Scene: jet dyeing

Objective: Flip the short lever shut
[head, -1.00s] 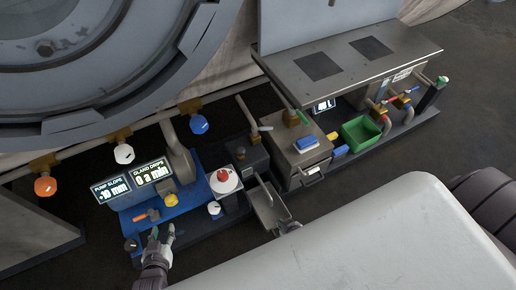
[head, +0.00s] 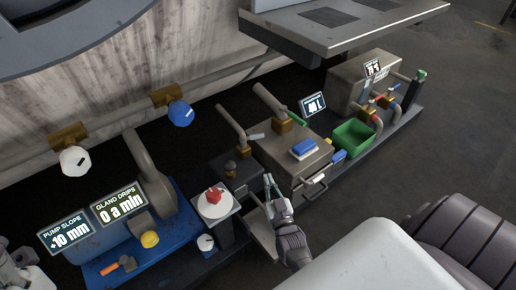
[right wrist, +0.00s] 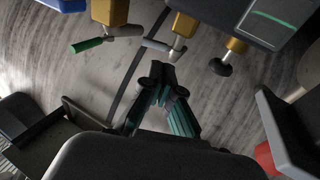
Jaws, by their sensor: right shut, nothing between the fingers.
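The short grey lever (head: 256,136) sits on a brass valve on the left pipe, behind the dark box. In the right wrist view a grey lever (right wrist: 157,45) points out from a brass valve, just beyond the fingertips. My right gripper (head: 270,181) is shut and empty, in front of the dark box and short of the lever. Its teal fingers (right wrist: 156,80) meet in the right wrist view; I cannot tell whether they touch the lever. My left gripper is not clearly in view.
A green lever (head: 304,118) sits on the neighbouring valve, also in the wrist view (right wrist: 88,44). A grey box with a blue block (head: 304,147), a green bin (head: 353,138) and a red knob (head: 214,196) stand around. A metal shelf (head: 345,28) overhangs behind.

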